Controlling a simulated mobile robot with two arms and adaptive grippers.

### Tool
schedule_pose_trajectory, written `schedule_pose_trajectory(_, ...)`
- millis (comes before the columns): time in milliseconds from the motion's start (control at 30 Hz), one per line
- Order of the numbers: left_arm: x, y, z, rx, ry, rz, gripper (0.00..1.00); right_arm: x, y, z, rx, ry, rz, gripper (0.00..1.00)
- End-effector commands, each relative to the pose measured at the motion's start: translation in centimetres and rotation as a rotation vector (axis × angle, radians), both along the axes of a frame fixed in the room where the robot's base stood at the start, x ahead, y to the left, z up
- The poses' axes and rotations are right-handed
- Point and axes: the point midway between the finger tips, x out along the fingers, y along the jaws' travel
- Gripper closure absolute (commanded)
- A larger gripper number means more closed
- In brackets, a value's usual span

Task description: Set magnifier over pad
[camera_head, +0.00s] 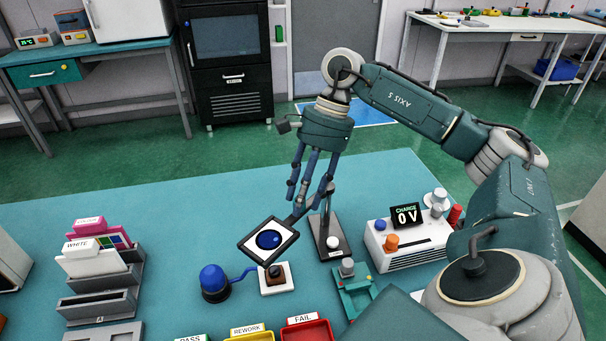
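The magnifier (250,248) is a square black frame with a white inside and a blue disc in its middle. Its dark handle runs up and right to the fingertips of my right gripper (301,207), which points down and appears shut on that handle. The frame is held tilted above the teal table. A small white pad (287,287) with a brown and black block on it lies just below the frame in the picture, partly covered by it. I cannot tell the height between them. My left gripper is not in view.
A blue domed lamp (213,279) stands close left of the pad. A black-based stand (328,243) is at its right, with a white charge box (412,247) beyond. Card racks (97,305) are at left; labelled trays (307,333) line the front. The table's back left is clear.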

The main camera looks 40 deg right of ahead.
Motion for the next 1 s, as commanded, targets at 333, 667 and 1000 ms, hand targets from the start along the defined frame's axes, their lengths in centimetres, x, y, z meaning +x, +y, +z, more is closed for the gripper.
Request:
schedule_pose_trajectory(333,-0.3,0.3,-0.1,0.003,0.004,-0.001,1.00,0.1,-0.9,2.3,0.000,-0.005,-0.002,0.60)
schedule_pose_trajectory(667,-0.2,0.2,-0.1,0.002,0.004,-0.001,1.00,0.0,-3.7,9.3,0.001,-0.008,-0.002,0.60)
schedule_pose_trajectory(1000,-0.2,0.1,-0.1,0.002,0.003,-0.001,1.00,-0.1,-4.5,11.0,-0.002,-0.003,0.000,0.60)
